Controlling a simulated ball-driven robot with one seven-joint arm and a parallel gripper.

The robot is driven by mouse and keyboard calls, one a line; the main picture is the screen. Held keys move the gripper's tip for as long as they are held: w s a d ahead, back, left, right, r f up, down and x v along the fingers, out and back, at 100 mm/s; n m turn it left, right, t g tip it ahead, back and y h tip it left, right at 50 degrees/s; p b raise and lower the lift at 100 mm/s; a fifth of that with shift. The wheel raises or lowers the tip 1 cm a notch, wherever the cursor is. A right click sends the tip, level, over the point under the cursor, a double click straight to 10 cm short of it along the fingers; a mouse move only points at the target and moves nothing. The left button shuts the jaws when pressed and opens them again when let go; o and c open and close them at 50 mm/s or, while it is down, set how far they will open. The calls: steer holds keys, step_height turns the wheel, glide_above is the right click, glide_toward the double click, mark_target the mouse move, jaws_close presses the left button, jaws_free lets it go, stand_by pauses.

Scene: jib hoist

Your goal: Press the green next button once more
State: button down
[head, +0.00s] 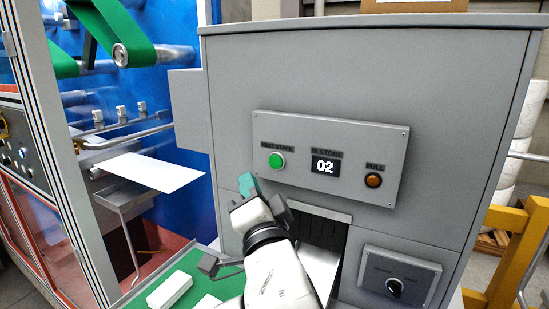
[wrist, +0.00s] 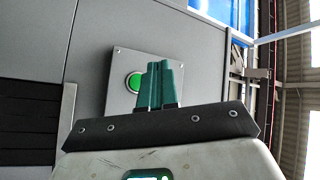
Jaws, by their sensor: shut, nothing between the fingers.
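The green button (head: 276,161) sits at the left of a raised grey panel (head: 330,192) on the front of a grey cabinet. In the wrist view the green button (wrist: 133,82) shows just left of the fingers, partly covered by them. The panel's display (head: 325,167) reads 02, and an orange button (head: 373,180) is to its right. My gripper (head: 248,184) has teal fingers, shut and empty, below and left of the green button in the head view. In the wrist view the fingers (wrist: 160,84) point toward the panel. I cannot tell the gap to it.
A dark slot (head: 322,232) opens in the cabinet below the panel, behind my arm. A smaller panel with a black knob (head: 394,286) is at lower right. A green surface with white blocks (head: 169,290) lies at lower left. A yellow frame (head: 505,250) stands at right.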

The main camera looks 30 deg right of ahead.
mark_target(275, 162)
steer(key=shift+w+d+p, duration=0.35)
steer(key=shift+w+d, duration=0.25)
steer(key=shift+d, duration=0.25)
steer(key=shift+w+d+p, duration=0.4)
steer(key=shift+w+d, duration=0.25)
steer(key=shift+d, duration=0.25)
steer(key=shift+w+d+p, duration=0.35)
steer(key=shift+w+d, duration=0.25)
steer(key=shift+d, duration=0.25)
steer(key=shift+w+d, duration=0.1)
steer(key=shift+w+d, duration=0.15)
steer(key=shift+d, duration=0.05)
steer(key=shift+w+d, duration=0.3)
steer(key=shift+d, duration=0.1)
stand_by(1.1)
steer(key=shift+s, duration=0.1)
steer(key=shift+s+a+b, duration=0.45)
steer(key=shift+a+b, duration=0.2)
